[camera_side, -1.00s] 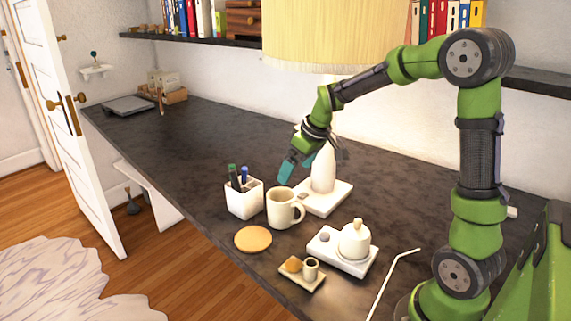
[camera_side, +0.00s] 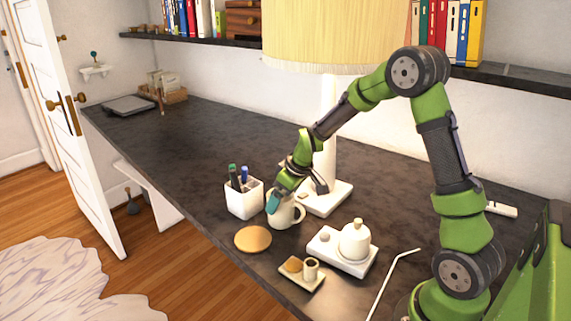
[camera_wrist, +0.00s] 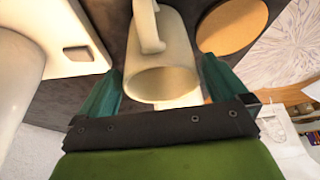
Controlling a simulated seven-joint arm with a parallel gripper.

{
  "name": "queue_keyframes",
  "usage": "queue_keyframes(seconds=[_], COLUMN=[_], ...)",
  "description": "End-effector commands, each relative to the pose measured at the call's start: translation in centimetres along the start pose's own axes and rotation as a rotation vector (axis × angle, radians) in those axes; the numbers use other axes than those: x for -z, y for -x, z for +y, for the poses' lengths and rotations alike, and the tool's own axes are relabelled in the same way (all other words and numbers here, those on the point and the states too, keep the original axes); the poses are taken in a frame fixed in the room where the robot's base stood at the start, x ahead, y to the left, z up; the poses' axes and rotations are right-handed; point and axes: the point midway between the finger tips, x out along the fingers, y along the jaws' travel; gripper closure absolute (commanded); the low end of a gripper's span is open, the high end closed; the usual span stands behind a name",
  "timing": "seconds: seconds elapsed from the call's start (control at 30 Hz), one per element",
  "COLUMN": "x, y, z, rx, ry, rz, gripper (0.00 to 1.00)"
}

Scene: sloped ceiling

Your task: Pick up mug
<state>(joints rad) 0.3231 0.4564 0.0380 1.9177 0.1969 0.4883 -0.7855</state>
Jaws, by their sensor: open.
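A cream mug (camera_side: 287,214) stands upright on the dark counter, its handle on the right in the side view. In the wrist view the mug (camera_wrist: 163,60) lies between the two teal fingers, with its opening towards my gripper and its handle pointing up the picture. My gripper (camera_side: 274,203) is at the mug's rim in the side view, with a finger covering part of the mug's left side. In the wrist view my gripper (camera_wrist: 160,85) is open, with one finger on each side of the mug. I cannot tell whether either finger touches it.
A white pen holder (camera_side: 244,199) stands close left of the mug. An orange-tan round coaster (camera_side: 253,239) lies in front. The lamp base (camera_side: 328,199) is close behind. A tray with a white pot (camera_side: 354,241) and a small tray with a cup (camera_side: 310,270) are at the right front.

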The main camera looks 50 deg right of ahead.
Motion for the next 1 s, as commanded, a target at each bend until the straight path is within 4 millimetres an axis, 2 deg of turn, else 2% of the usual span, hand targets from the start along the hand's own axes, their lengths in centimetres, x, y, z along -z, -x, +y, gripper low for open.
queue_keyframes(seconds=[0.27,0.37,0.63,0.87,1.0], x=[0.0,0.0,0.0,0.1,0.7], y=[-0.5,-0.5,-0.5,-0.3,0.8], z=[0.0,0.0,0.0,0.0,0.0], rx=[0.000,0.000,0.000,-0.001,-0.002], ry=[0.000,0.000,0.000,0.001,0.003], rz=[0.001,0.000,0.000,0.003,0.006], gripper=[0.00,0.12,0.54,0.55,0.55])
